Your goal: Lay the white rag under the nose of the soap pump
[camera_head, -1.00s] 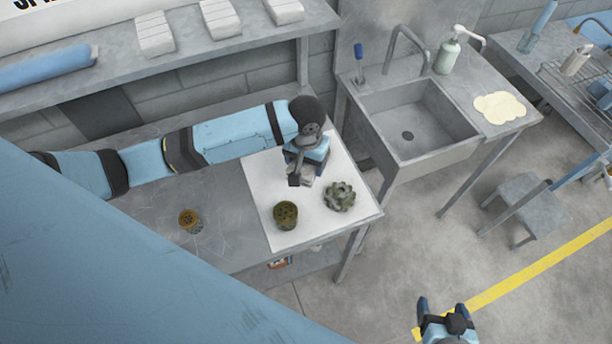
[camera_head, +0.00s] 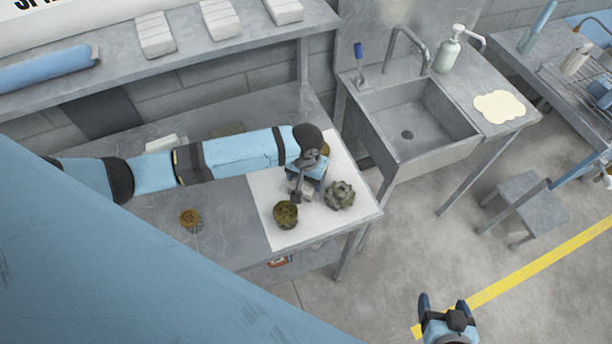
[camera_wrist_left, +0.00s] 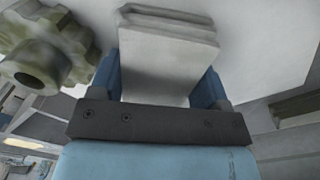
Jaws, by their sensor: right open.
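The white rag (camera_wrist_left: 165,50) is a folded, layered pad between the two fingers of my left gripper (camera_wrist_left: 160,85). It touches both fingers. In the head view my left gripper (camera_head: 298,192) is low over the white mat, and the rag is mostly hidden by it. The soap pump (camera_head: 447,56) is a pale green bottle with a white head, standing at the back of the sink counter. Its nose points right. A flat cream patch (camera_head: 499,106) lies on the counter in front of it. My right gripper (camera_head: 447,305) is open and empty over the floor.
A green-grey gear (camera_head: 340,195) sits on the mat (camera_head: 345,218) close to my left gripper; it also shows in the left wrist view (camera_wrist_left: 45,50). A round olive part (camera_head: 286,214) is in front. The sink (camera_head: 415,120) and tap (camera_head: 408,45) lie between mat and pump.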

